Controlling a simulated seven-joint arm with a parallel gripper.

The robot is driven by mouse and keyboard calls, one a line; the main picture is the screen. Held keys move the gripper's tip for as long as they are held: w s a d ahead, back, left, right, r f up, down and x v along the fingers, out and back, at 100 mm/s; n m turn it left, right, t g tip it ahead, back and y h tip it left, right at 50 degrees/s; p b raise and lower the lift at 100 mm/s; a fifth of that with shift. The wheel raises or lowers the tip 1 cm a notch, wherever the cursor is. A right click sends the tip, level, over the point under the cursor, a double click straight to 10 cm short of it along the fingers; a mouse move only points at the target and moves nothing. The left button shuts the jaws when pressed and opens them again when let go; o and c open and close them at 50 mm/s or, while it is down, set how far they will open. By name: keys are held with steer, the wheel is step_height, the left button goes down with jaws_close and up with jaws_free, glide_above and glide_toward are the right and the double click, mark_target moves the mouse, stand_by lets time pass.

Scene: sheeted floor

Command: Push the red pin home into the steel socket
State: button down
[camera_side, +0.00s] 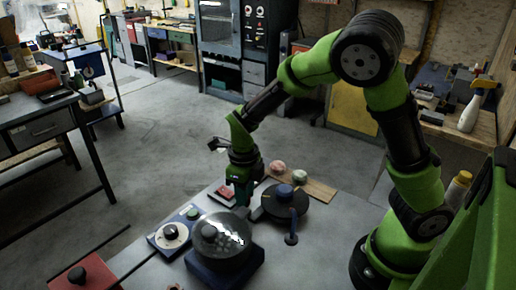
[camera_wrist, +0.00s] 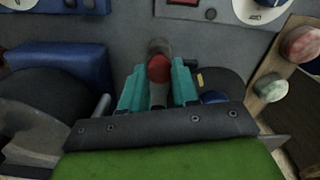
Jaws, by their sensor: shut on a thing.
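My gripper (camera_wrist: 158,88) shows teal fingers in the wrist view, closed around a red pin (camera_wrist: 159,68). The pin's rounded red part shows between the fingers, with grey parts in front of and behind it. In the side view my gripper (camera_side: 241,196) points down, low over the grey table, between a clear dome and a black disc. The pin is hidden there by the fingers. A small grey piece (camera_side: 257,213) stands beside the fingertips. I cannot tell whether it is the steel socket, or whether the pin touches a socket.
The clear dome on a blue base (camera_side: 225,240) stands close in front. The black disc with a blue knob (camera_side: 285,201) and a thin blue post (camera_side: 291,230) are at right. A wooden board (camera_side: 314,188) lies behind. A dial box (camera_side: 172,236) and red box (camera_side: 82,274) are left.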

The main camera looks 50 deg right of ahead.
steer(key=shift+f, duration=0.7)
steer(key=c, duration=0.8)
jaws_free()
steer(key=shift+o, duration=0.2)
